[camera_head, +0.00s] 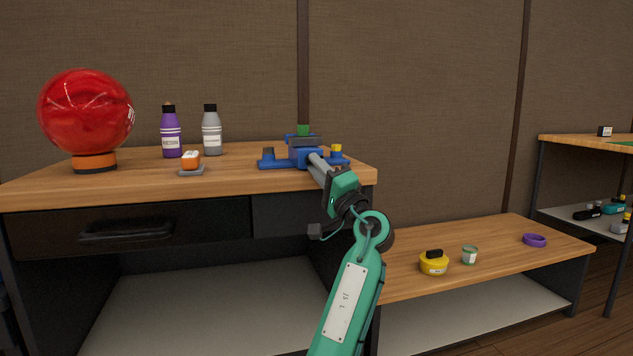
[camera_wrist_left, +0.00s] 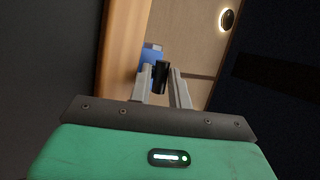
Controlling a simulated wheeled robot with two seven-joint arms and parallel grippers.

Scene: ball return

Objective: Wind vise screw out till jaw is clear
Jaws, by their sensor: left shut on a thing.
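The blue vise (camera_head: 268,160) with a grey upper part stands near the right front edge of the wooden workbench (camera_head: 100,184). My left gripper (camera_head: 314,160) reaches up to the vise's front from below right. In the left wrist view its two grey fingers (camera_wrist_left: 162,82) are shut on a small black piece (camera_wrist_left: 161,75), which looks like the vise's screw handle. Part of the blue vise (camera_wrist_left: 151,54) shows behind it. The fingers hide the screw in the head view, and I cannot tell the jaw gap. My right gripper is not in view.
A red ball (camera_head: 84,108) sits on an orange-black stand at the left. A purple bottle (camera_head: 170,138), a grey bottle (camera_head: 211,135) and a small orange item (camera_head: 190,160) stand between. A lower bench (camera_head: 500,249) at right holds a yellow tin (camera_head: 433,265) and a purple ring (camera_head: 534,240).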

